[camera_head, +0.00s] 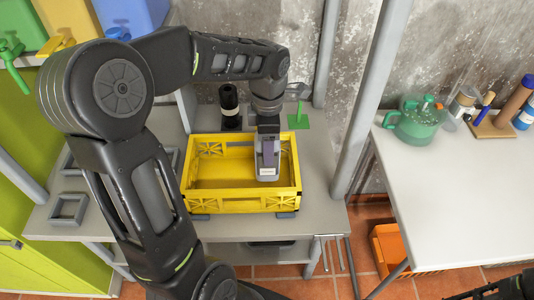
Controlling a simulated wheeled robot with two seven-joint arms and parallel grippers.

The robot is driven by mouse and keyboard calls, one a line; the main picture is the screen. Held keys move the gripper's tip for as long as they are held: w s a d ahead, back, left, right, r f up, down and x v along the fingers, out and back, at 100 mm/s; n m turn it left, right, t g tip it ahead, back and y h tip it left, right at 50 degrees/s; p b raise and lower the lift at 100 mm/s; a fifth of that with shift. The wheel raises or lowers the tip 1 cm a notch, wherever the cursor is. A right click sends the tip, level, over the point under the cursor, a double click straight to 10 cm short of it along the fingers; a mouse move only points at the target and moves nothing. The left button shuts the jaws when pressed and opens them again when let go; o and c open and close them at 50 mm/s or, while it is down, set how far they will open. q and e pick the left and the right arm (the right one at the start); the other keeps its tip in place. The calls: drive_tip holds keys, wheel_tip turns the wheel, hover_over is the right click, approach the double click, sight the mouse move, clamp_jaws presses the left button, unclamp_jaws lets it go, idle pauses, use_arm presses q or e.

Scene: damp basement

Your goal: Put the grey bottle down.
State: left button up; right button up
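The grey bottle (267,172), with a purplish stripe and a pale label, hangs below my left gripper (268,134) over the right half of the yellow crate (240,199). My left gripper points down and appears shut on the bottle; its fingertips are mostly hidden from above. I cannot tell whether the bottle's lower end touches the crate floor. The rest of the crate looks empty. Dark parts of my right arm show at the bottom right corner, but its gripper cannot be made out clearly.
The crate stands on a grey table (322,193). A black bottle (230,104) and a green piece (299,117) are behind it; a grey frame (68,209) is left. A white table (450,205) at right holds a green jug (417,121). An orange crate (388,250) is below.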

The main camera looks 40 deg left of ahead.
use_arm(q)
drive_tip(key=shift+f, duration=1.85)
drive_tip(key=shift+f, duration=0.15)
drive_tip(key=o, duration=1.6)
drive_tip(key=shift+o, duration=0.2)
wheel_tip(320, 180, up, 12)
drive_tip(key=shift+r, duration=0.2)
